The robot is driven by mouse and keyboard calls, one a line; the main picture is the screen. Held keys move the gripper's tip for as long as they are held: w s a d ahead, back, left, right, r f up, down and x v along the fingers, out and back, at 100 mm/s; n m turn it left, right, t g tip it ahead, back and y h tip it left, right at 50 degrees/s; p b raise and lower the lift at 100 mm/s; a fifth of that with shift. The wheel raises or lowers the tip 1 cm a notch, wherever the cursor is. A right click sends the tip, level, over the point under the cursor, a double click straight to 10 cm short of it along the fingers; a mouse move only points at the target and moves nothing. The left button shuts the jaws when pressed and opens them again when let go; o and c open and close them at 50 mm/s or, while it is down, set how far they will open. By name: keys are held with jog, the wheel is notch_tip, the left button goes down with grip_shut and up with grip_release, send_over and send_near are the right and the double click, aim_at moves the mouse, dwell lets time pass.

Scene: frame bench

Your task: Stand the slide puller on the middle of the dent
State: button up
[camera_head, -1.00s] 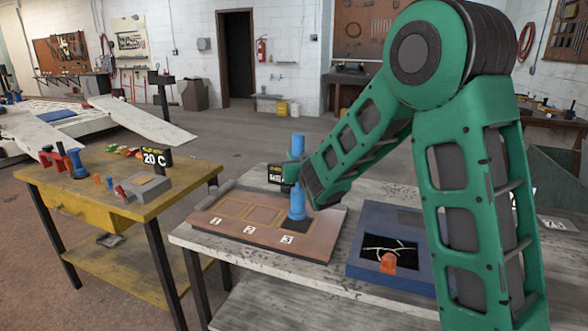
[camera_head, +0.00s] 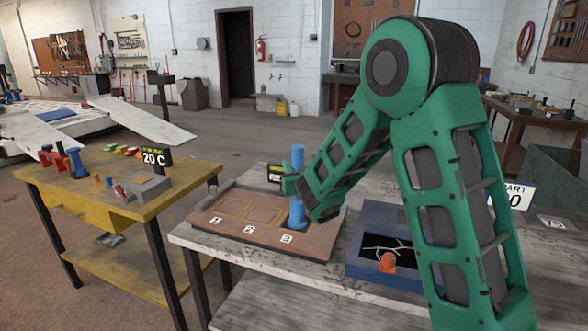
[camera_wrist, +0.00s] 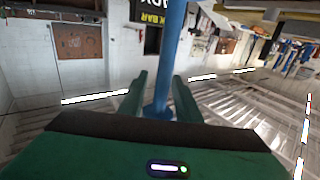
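The slide puller, a blue upright rod with a wider foot (camera_head: 298,213), stands on the brown board (camera_head: 262,242) at the place marked 3. Its shaft also shows in the wrist view (camera_wrist: 172,40). My gripper (camera_head: 293,185) is around the shaft at mid-height. In the wrist view my gripper's two green fingers (camera_wrist: 160,76) are apart, one on each side of the shaft, with a gap at the left finger. I cannot make out a surface that is surely the dent.
A blue box (camera_head: 376,265) with a dark, white-lined opening and an orange piece (camera_head: 388,262) stands right of the board. White panels (camera_head: 140,122) lie farther back.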

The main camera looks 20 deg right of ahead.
jog(key=shift+s+r, duration=0.1)
jog(key=s, duration=1.1)
jog(key=shift+s, duration=0.35)
jog(key=shift+r, duration=0.1)
jog(key=s+d+f+m+g+h, duration=0.2)
jog(key=s+d+m+g+h, duration=0.3)
jog(key=d, duration=0.7)
jog(key=s+d+f+m+g+h, duration=0.2)
jog(key=s+d+g+h, duration=0.15)
jog(key=s+d, duration=0.6)
jog(key=s+d+f+m+g+y, duration=0.1)
jog(key=s+d+f+g, duration=0.15)
jog(key=s, duration=0.25)
jog(key=s+d+f+g+y, duration=0.1)
jog(key=s+d+g+y, duration=0.15)
jog(key=s, duration=0.25)
jog(key=s+a+g+y, duration=0.2)
jog(key=s+a, duration=0.2)
jog(key=s, duration=0.4)
jog(key=s+a+n+g+y, duration=0.1)
jog(key=s+a+g+y, duration=0.1)
jog(key=s+a, duration=0.3)
jog(key=s+y, duration=0.1)
jog(key=s, duration=0.3)
jog(key=shift+r+n, duration=0.25)
jog(key=shift+n, duration=0.05)
